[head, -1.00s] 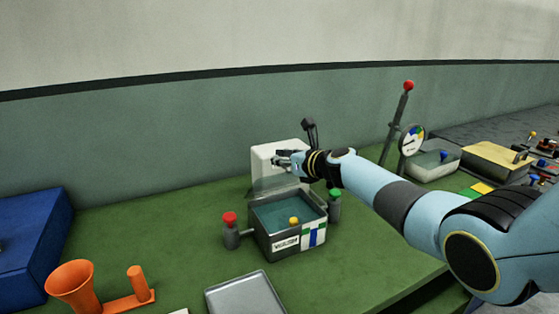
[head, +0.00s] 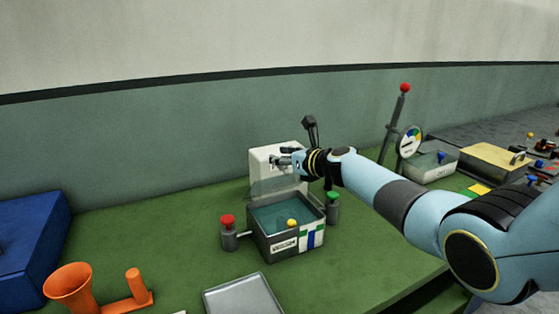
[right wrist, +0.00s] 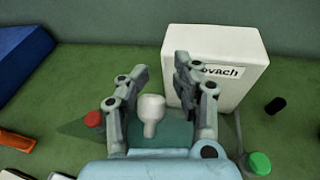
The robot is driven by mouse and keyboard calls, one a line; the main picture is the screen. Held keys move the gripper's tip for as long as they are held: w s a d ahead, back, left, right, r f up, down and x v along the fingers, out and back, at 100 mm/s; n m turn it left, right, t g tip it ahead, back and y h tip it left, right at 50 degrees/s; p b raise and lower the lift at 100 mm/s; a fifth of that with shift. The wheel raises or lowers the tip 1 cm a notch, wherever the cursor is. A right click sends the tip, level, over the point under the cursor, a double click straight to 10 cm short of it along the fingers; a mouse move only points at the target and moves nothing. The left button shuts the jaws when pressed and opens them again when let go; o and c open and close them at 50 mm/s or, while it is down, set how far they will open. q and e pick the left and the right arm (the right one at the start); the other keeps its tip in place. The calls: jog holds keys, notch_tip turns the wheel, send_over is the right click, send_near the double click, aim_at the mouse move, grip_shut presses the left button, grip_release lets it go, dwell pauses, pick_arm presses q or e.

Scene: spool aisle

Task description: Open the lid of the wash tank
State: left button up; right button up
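The wash tank (head: 262,241) is a grey box on the green bench, its front label too small to read. Its top stands open on teal contents. A see-through lid panel (head: 272,188) appears raised at its back edge, in front of a white box. My right gripper (head: 277,161) is at the top of this panel. In the right wrist view its two fingers (right wrist: 162,68) are apart, with a pale knob (right wrist: 152,108) between them and gaps on both sides. I cannot tell whether the knob belongs to the lid. My left gripper is not in view.
The white box (right wrist: 222,90) stands behind the tank. A red knob (head: 227,221) and a green knob (head: 333,196) flank it. A grey tray (head: 243,297) lies in front. An orange funnel (head: 70,285) and blue box (head: 32,240) are at left, a red-topped lever (head: 404,88) at right.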

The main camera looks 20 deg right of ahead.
jog(key=o, duration=0.3)
jog(key=shift+s+f, duration=0.1)
jog(key=shift+f, duration=0.05)
jog(key=shift+a+f, duration=0.1)
jog(key=shift+a, duration=0.1)
jog(key=v, duration=1.2)
jog(key=shift+d, duration=0.1)
jog(key=shift+c, duration=0.4)
